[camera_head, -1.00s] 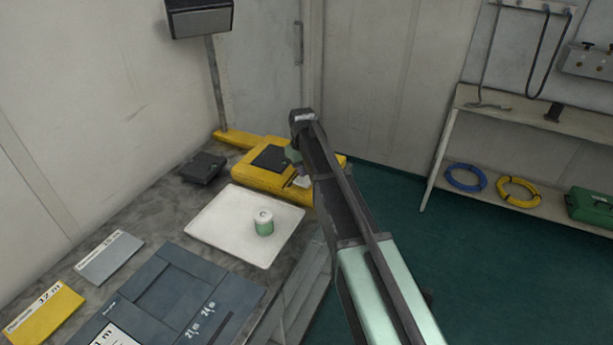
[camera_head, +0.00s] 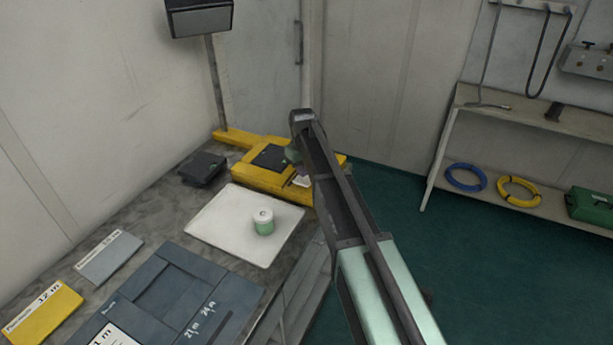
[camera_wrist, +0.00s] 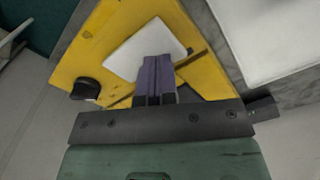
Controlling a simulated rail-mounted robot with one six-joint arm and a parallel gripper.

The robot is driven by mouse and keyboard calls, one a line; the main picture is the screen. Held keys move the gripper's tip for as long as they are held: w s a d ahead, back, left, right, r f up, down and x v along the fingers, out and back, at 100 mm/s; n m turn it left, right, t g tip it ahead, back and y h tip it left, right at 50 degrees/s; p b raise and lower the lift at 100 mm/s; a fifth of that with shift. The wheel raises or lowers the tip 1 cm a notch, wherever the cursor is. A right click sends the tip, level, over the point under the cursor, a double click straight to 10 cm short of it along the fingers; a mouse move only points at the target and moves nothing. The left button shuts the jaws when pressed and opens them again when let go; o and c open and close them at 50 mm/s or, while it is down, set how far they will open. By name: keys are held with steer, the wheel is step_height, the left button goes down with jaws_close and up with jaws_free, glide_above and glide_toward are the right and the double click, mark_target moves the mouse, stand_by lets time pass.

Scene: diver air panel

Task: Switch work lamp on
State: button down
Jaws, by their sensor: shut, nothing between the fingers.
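The work lamp's dark head (camera_head: 200,18) hangs at the top left on a grey post. The post rises from a yellow base (camera_head: 225,136) on the bench, and the lamp's face looks grey. A yellow box (camera_head: 262,178) with a dark top panel (camera_head: 271,158) sits in front of the post. In the wrist view, a white plate (camera_wrist: 146,48) lies on the yellow surface (camera_wrist: 205,72), with a black knob (camera_wrist: 85,88) near its edge. My gripper (camera_wrist: 153,58) is shut and empty, its purple fingertips over the white plate. Contact cannot be told; my arm partly hides the box's right end.
Plan cards and a blue-grey board (camera_head: 235,295) cover the near bench. Shelves (camera_head: 545,120) stand at right beyond open floor.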

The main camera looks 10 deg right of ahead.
mark_target(303, 180)
steer(key=shift+f+b, duration=1.4)
steer(key=shift+f, duration=0.05)
stand_by(0.5)
step_height(303, 180, up, 7)
steer(key=p, duration=0.7)
steer(key=shift+r, duration=0.15)
steer(key=s+m, duration=0.4)
steer(key=s, duration=2.6)
steer(key=c, duration=1.8)
jaws_free()
steer(key=shift+s, duration=0.1)
steer(key=shift+c, duration=0.2)
